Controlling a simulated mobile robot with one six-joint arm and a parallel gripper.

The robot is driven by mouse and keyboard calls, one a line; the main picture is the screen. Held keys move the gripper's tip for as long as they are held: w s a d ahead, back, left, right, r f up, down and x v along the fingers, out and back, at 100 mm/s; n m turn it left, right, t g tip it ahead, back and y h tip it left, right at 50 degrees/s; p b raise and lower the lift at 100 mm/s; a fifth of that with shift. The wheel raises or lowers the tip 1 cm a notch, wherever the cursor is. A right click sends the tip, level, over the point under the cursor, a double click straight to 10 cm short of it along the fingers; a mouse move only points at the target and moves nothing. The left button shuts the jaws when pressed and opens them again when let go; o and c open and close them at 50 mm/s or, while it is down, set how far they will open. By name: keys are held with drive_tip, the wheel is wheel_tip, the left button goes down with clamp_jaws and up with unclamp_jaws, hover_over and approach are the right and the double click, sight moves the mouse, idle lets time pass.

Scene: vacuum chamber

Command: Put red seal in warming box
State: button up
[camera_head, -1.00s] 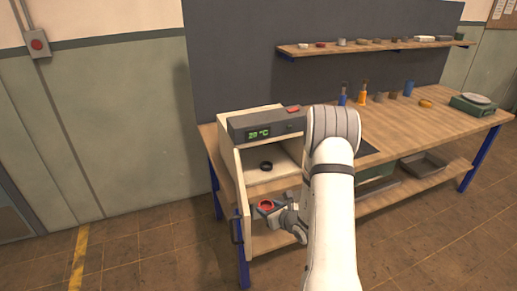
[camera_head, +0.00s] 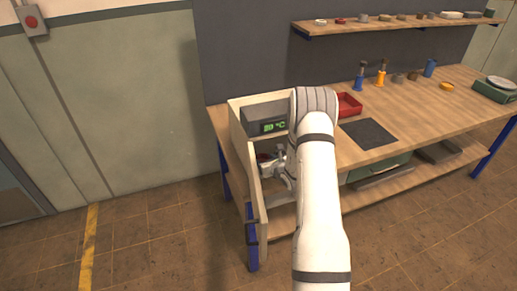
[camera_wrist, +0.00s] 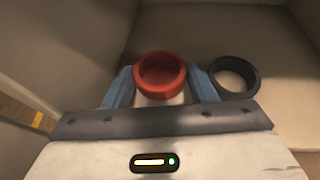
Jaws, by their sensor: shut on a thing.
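The red seal (camera_wrist: 160,72) is a short red ring, held between the two blue fingers of my gripper (camera_wrist: 160,88) in the wrist view. My gripper is shut on it. In the head view my gripper (camera_head: 272,160) is at the open front of the warming box (camera_head: 240,112), and the red seal is partly hidden there. The warming box is a pale box with a grey display unit and an open door (camera_head: 254,185) at its left. In the wrist view a black ring (camera_wrist: 234,77) lies on the box floor just right of the red seal.
A red tray (camera_head: 349,105) and a dark mat (camera_head: 368,133) are on the bench right of the box. Bottles and small parts stand further back. A shelf (camera_head: 400,24) with several rings hangs on the wall. The box's left wall is close to my gripper.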

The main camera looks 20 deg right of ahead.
sight(260, 154)
drive_tip(key=w+p, duration=0.1)
drive_tip(key=w, duration=0.2)
drive_tip(key=w+a+p, duration=0.1)
drive_tip(key=w, duration=0.2)
drive_tip(key=shift+w+a, duration=0.15)
drive_tip(key=shift+w, duration=0.1)
drive_tip(key=shift+s+f+p, duration=0.15)
drive_tip(key=shift+f+p, duration=0.1)
drive_tip(key=shift+p, duration=0.05)
drive_tip(key=shift+f, duration=0.1)
drive_tip(key=shift+f+b, duration=0.15)
drive_tip(key=shift+b, duration=0.15)
drive_tip(key=o, duration=0.7)
drive_tip(key=shift+o, duration=0.2)
